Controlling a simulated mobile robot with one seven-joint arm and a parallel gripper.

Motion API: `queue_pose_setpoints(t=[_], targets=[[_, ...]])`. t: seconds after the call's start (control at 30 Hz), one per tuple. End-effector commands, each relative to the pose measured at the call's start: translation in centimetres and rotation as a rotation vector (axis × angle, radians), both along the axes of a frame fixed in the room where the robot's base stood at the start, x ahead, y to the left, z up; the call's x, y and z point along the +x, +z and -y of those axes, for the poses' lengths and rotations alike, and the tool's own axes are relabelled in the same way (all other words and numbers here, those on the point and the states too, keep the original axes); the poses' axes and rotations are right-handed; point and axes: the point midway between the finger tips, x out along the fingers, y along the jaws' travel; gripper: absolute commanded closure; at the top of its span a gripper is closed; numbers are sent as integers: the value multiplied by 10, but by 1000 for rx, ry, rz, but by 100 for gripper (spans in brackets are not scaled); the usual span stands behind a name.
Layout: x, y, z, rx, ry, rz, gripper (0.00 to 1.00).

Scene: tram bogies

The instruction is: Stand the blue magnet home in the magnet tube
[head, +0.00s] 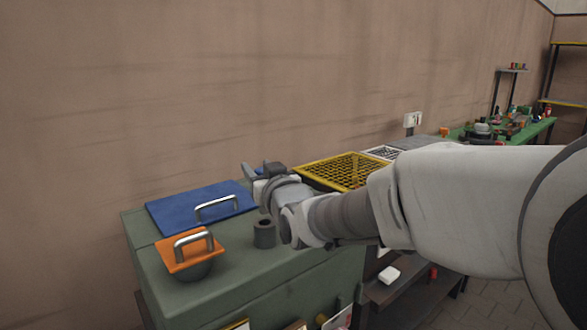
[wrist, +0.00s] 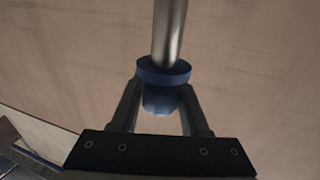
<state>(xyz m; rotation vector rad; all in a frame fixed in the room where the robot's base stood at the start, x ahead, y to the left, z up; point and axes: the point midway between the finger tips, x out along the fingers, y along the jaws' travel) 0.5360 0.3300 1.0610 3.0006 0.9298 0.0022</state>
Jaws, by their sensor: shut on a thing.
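The blue magnet (wrist: 163,76) shows in the wrist view as a blue collar and body with a bare metal rod (wrist: 170,30) rising from it. My gripper (wrist: 162,100) is shut on its blue body, one finger on each side. In the head view my gripper (head: 258,173) is raised above the green cabinet top, with a bit of the blue magnet (head: 272,168) showing beside the fingers. The magnet tube, a dark grey open-topped cylinder (head: 264,236), stands upright on the cabinet top, below my gripper and apart from the magnet. The magnet's lower end is hidden.
On the green cabinet (head: 235,275) lie a blue lid with a metal handle (head: 175,212) and an orange-topped bowl with a handle (head: 180,259). A yellow grid tray (head: 340,172) lies behind my wrist. A green bench (head: 540,127) with several small items stands far right.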

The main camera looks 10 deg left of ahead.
Motion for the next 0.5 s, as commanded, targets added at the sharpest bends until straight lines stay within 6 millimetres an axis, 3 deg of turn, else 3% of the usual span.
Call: queue_pose_setpoints(t=[0.5], targets=[[0,-13,0,1,0,2,100]])
